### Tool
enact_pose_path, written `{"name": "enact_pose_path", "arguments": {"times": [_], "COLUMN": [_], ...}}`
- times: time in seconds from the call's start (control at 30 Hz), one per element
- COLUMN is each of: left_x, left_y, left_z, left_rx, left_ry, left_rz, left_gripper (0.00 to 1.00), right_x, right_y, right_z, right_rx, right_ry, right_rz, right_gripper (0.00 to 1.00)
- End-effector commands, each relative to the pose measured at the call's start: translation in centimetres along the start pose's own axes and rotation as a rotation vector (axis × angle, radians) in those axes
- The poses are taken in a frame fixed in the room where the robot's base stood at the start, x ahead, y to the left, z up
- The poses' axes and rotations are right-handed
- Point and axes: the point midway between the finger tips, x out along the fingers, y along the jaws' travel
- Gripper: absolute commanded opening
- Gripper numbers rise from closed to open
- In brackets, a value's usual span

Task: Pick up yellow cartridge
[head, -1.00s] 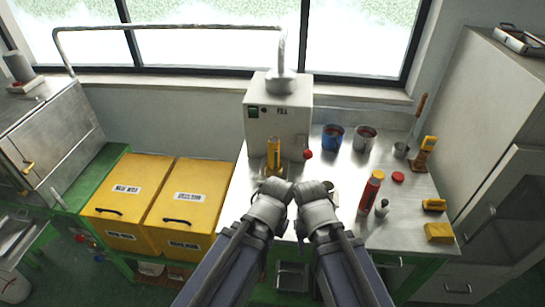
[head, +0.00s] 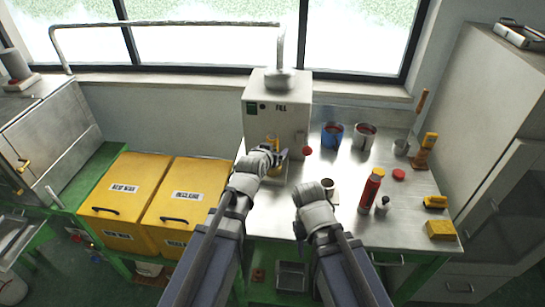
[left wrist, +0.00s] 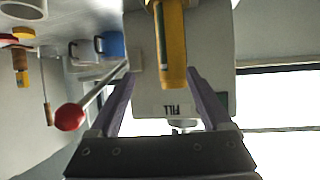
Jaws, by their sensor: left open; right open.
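The yellow cartridge (left wrist: 172,45) stands at the front of the white FILL machine (head: 277,112). In the head view the cartridge (head: 272,143) is partly hidden by my left gripper (head: 277,158). In the left wrist view the open left fingers (left wrist: 155,95) lie on either side of the cartridge's line, with a gap to each; I cannot tell whether the cartridge is fully between them.
A lever with a red knob (left wrist: 69,117) sticks out close to my left gripper. A blue mug (head: 332,135), a metal cup (head: 365,137) and a red bottle with a yellow cap (head: 371,188) stand on the table (head: 400,225). Yellow bins (head: 185,205) stand to the left.

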Motion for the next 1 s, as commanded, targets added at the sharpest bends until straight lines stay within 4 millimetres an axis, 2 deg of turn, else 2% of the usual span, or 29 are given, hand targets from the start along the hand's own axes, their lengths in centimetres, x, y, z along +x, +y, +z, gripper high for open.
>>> {"name": "enact_pose_path", "arguments": {"times": [0.1,0.33,0.57,0.83,1.0], "left_x": [0.3,0.5,2.9,3.6,5.9], "left_y": [-0.8,-1.1,-1.2,-1.3,-1.9], "left_z": [-1.4,-2.0,-2.1,-2.4,-3.0], "left_rx": [-0.008,-0.01,-0.01,-0.01,-0.011], "left_ry": [0.065,0.088,0.086,0.085,0.085], "left_rz": [-0.013,-0.017,-0.017,-0.017,-0.017], "left_gripper": [0.82,0.82,0.82,0.82,0.82], "right_x": [0.1,0.2,1.1,1.2,1.7], "right_y": [0.0,0.0,-0.1,-0.1,-0.2], "right_z": [0.0,0.0,-0.1,-0.1,-0.1], "right_rx": [0.0,0.0,0.0,0.0,0.0], "right_ry": [0.0,0.0,0.0,0.0,0.0], "right_rz": [0.0,0.0,0.0,0.0,0.0], "right_gripper": [0.5,0.5,0.5,0.5,0.5]}}
